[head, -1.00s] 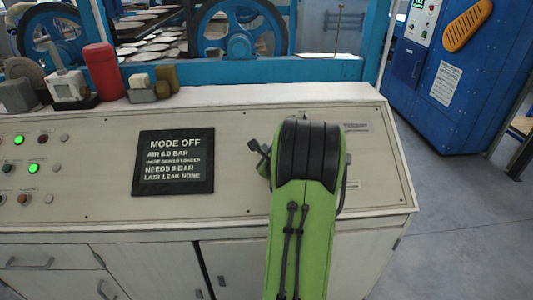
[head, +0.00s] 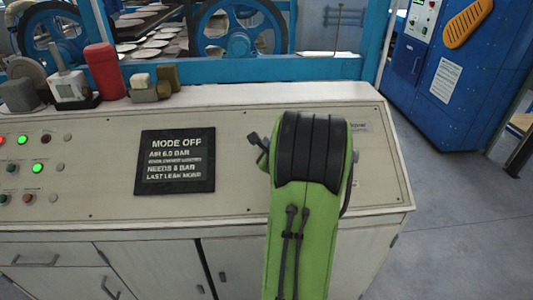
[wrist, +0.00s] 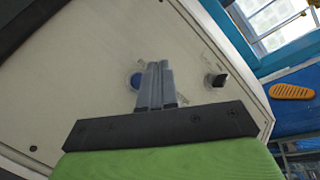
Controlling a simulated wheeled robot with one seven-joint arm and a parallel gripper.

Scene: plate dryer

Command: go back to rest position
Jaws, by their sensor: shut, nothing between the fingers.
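My gripper (wrist: 157,72) shows in the wrist view with its two grey fingers together and nothing between them. It is above the sloped cream panel of the console (wrist: 90,85). A blue round knob (wrist: 136,80) shows just left of the fingers, partly hidden by them. A black knob (wrist: 216,80) stands to their right. I cannot tell whether the fingers touch the panel. In the head view my green and black arm covers the right part of the console (head: 100,205), and the gripper is hidden behind it.
A dark display (head: 175,160) reading MODE OFF sits left of my arm. Lit buttons (head: 38,167) are at far left. A red cylinder (head: 104,71) and small blocks stand on the console's back ledge. A blue cabinet (head: 455,80) stands at right, with open floor (head: 450,230) before it.

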